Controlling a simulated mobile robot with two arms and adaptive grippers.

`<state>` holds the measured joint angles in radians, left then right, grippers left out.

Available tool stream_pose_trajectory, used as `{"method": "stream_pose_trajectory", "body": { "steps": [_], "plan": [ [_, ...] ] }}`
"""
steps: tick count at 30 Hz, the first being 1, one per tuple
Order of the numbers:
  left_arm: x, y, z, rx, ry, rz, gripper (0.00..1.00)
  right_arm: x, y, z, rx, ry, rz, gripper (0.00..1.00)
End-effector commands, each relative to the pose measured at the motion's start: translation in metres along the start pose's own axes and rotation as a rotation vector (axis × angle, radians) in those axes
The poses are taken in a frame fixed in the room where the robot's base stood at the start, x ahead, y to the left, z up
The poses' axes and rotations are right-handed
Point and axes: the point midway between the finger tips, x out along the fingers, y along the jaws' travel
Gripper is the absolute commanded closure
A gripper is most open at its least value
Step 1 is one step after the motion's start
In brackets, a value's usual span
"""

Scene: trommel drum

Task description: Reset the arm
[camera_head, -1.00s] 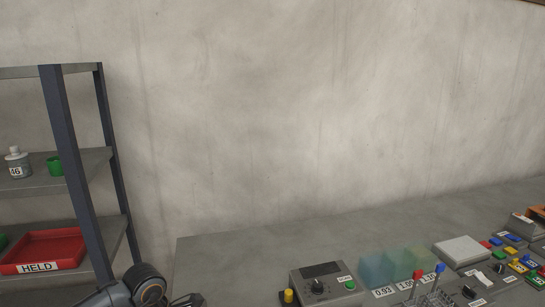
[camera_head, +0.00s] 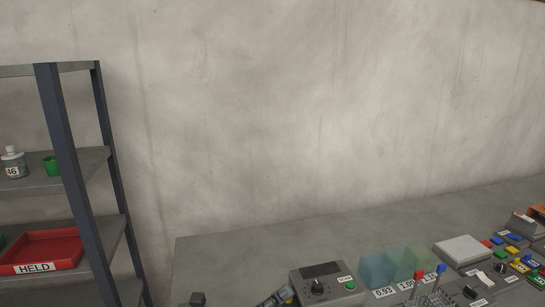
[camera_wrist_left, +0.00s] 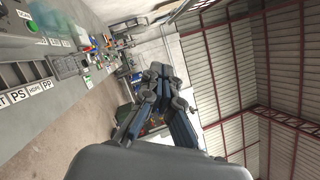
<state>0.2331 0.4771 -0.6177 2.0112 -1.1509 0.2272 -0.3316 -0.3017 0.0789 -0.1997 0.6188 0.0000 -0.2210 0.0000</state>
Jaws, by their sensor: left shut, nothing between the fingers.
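My left gripper (camera_wrist_left: 160,72) is shut and empty in the left wrist view. Its fingers point away, over open floor, with the bench off to the left of the picture. The rest of the left arm is mostly below the picture. My right arm and gripper are not in view.
The control box (camera_head: 327,283) stands on the grey bench (camera_head: 240,245), with blue-green clear blocks (camera_head: 392,267) and a pale plate (camera_head: 462,250) to its right. A shelf rack (camera_head: 62,150) at left holds a red HELD tray (camera_head: 42,252). The bench's back left is bare.

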Motion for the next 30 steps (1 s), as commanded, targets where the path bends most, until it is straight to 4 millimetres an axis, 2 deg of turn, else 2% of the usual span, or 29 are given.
{"method": "stream_pose_trajectory", "body": {
  "steps": [3, 5, 6, 8, 10, 13, 15, 18, 24, 30],
  "plan": [
    [-0.027, 0.008, 0.046, -0.312, -0.335, 0.039, 1.0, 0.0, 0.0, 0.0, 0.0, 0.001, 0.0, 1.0],
    [-0.05, 0.022, 0.065, -0.471, -0.499, 0.077, 1.0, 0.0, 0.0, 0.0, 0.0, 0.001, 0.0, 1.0],
    [-0.068, 0.035, 0.073, -0.579, -0.606, 0.108, 1.0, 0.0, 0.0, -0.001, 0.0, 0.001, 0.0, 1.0],
    [-0.099, 0.056, 0.08, -0.737, -0.764, 0.164, 1.0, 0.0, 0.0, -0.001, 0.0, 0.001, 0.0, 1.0],
    [-0.138, 0.083, 0.075, -0.918, -0.941, 0.243, 1.0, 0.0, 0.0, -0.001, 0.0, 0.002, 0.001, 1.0],
    [-0.197, 0.116, 0.049, -1.171, -1.179, 0.38, 1.0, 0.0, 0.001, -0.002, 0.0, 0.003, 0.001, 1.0],
    [-0.234, 0.132, 0.02, -1.325, -1.321, 0.484, 1.0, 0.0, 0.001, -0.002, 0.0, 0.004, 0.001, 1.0],
    [-0.275, 0.141, -0.021, -1.491, -1.473, 0.617, 1.0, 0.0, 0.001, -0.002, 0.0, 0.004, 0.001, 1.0],
    [-0.327, 0.135, -0.09, -1.711, -1.669, 0.847, 1.0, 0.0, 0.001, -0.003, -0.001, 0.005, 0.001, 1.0],
    [-0.362, 0.113, -0.147, -1.864, -1.8, 1.055, 1.0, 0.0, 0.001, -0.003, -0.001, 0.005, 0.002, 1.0]
  ]
}}
